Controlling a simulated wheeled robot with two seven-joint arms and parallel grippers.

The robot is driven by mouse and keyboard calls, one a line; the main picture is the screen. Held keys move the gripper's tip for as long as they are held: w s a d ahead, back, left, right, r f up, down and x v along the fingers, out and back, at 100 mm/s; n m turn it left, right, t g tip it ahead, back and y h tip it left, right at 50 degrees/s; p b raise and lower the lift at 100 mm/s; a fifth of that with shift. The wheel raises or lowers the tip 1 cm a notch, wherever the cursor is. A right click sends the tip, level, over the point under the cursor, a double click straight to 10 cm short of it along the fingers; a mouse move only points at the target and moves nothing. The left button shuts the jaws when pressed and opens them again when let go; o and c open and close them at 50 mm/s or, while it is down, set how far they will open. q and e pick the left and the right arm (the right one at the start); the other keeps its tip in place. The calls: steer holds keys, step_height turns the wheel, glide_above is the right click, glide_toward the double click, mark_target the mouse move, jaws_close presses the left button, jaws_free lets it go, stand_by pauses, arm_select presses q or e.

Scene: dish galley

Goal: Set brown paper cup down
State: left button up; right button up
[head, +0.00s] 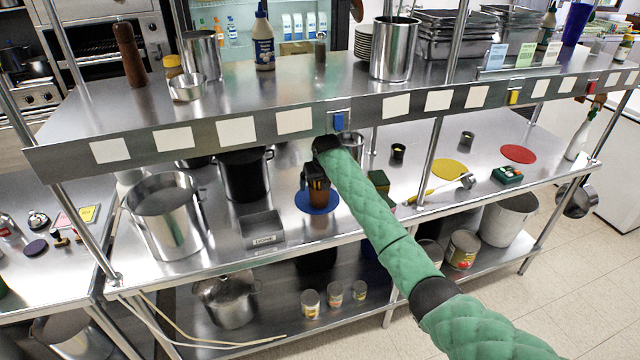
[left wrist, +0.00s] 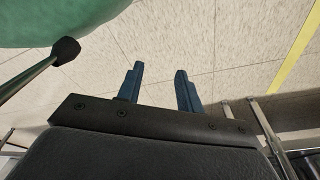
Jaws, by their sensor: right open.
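The brown paper cup (head: 319,196) is a small brown shape at the blue round mat (head: 304,204) on the steel counter, under the upper shelf. My right gripper (head: 315,180) reaches down over it from above, its dark fingers open beside the cup. The fingers hide part of the cup, and I cannot tell whether they touch it. The cup looks upright and appears to rest on the mat. My left gripper (left wrist: 159,88) shows in the left wrist view, its two blue fingers apart with nothing between them, above the tiled floor.
A black pot (head: 245,176) and a small labelled steel holder (head: 262,229) stand left of the mat. A large steel pot (head: 165,220) is further left. A yellow mat (head: 450,169) and a red mat (head: 518,153) lie to the right. The shelf edge (head: 250,128) runs above the gripper.

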steer(key=shift+s+r, duration=0.1)
steer(key=shift+r, duration=0.35)
steer(key=shift+b+v, duration=0.75)
steer(key=shift+v, duration=0.35)
arm_select(q)
steer(key=w+d+r+b, duration=0.3)
steer(key=w+d+r, duration=0.1)
steer(key=r, duration=0.5)
steer(key=shift+w+g, duration=0.2)
steer(key=shift+g, duration=0.2)
arm_select(e)
steer(key=s+d, duration=0.3)
steer(key=s, duration=0.8)
steer(key=shift+s+d, duration=0.25)
steer(key=shift+d, duration=0.1)
